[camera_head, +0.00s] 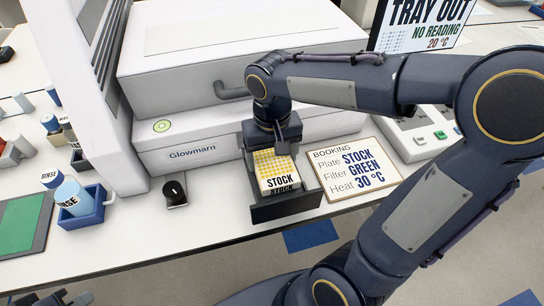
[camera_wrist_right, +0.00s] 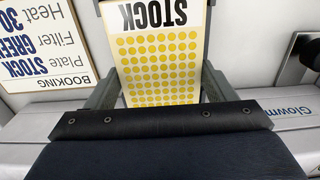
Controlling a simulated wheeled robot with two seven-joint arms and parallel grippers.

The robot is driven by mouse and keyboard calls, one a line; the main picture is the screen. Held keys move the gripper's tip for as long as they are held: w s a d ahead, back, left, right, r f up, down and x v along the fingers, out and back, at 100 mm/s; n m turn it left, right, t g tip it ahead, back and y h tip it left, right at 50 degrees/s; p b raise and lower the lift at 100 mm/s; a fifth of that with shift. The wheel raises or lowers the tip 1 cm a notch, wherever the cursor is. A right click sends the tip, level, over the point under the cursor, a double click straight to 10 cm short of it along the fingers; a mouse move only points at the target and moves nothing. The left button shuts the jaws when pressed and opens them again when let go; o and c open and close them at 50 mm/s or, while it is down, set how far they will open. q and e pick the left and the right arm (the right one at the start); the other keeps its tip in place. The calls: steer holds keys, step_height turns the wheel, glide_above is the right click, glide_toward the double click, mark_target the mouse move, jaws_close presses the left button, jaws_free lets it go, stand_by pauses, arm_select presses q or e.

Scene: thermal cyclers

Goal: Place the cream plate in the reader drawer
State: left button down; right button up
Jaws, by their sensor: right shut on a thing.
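The cream plate (camera_head: 277,170), with yellow wells and the word STOCK, lies level within the outline of the dark open reader drawer (camera_head: 287,207). Whether it rests on the drawer floor is hidden. The drawer sticks out from the front of the white Glowmarn reader (camera_head: 190,150). My right gripper (camera_head: 274,146) points down at the plate's back end and is shut on it. In the right wrist view, the fingers (camera_wrist_right: 160,90) flank the plate (camera_wrist_right: 158,55) on both sides. My left gripper (camera_head: 52,298) barely shows at the bottom left edge; its jaws are unclear.
A booking card (camera_head: 352,168) reading Plate STOCK, Filter GREEN, Heat 30 °C lies right of the drawer. A black knob (camera_head: 175,193) sits left of it. A blue rack (camera_head: 80,208) with a RINSE bottle stands farther left. A screen (camera_head: 425,22) reads TRAY OUT, NO READING.

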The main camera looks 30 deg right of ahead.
mark_target(272, 159)
steer(key=shift+f, duration=0.4)
steer(key=shift+f, duration=0.15)
steer(key=o, duration=1)
step_height(272, 159, up, 12)
steer(key=shift+r+p, duration=0.15)
steer(key=shift+p, duration=0.25)
